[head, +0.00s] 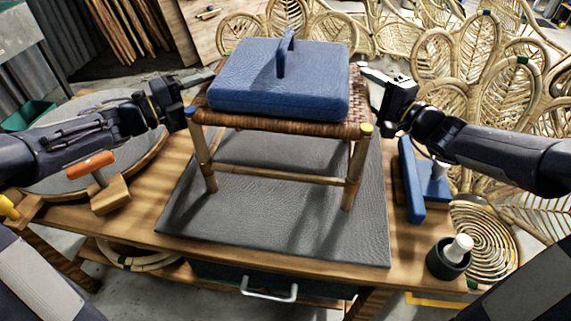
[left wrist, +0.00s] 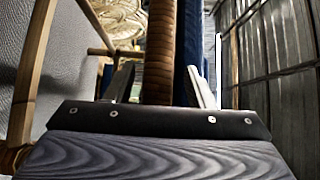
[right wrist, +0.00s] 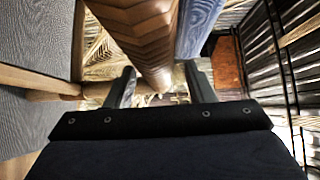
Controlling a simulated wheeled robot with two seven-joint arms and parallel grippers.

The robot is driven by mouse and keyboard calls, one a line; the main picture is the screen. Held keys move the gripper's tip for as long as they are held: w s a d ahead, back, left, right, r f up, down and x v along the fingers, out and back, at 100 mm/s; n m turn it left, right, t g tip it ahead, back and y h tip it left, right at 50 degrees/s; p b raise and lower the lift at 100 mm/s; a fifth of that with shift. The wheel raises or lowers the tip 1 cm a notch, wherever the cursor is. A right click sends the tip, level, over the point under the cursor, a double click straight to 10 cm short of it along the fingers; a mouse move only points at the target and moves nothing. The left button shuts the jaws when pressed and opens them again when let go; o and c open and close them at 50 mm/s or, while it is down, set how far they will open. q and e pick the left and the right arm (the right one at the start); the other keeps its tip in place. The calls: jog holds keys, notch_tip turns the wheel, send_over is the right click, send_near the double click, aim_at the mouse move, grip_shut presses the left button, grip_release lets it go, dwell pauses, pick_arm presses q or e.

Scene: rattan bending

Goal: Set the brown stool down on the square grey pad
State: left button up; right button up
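The brown stool (head: 231,173) stands upright over the square grey pad (head: 240,229). Its front feet appear to be on the pad; the back feet are hidden. Its woven seat carries a blue block with a handle (head: 312,88). My left gripper (head: 198,84) is at the seat's left side, its fingers apart around a wrapped side rail (left wrist: 160,60), with gaps visible on both sides. My right gripper (head: 372,78) is at the seat's right side, its fingers apart on either side of a woven rail (right wrist: 145,40); whether they touch it is unclear.
An orange-handled tool (head: 92,164) on a wooden block is at the table's left. A blue bracket (head: 412,180) and a dark cup with a white peg (head: 448,260) are at the right. Rattan chair frames (head: 460,70) fill the back right. The pad's front strip is clear.

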jog(key=shift+s, duration=0.1)
pick_arm(q)
jog(key=v, duration=1.2)
pick_arm(e)
jog(key=v, duration=1.2)
jog(key=shift+a, duration=0.1)
pick_arm(q)
jog(key=s+a, duration=0.1)
jog(key=a, duration=0.5)
jog(key=shift+s, duration=0.2)
pick_arm(e)
jog(key=shift+f, duration=0.2)
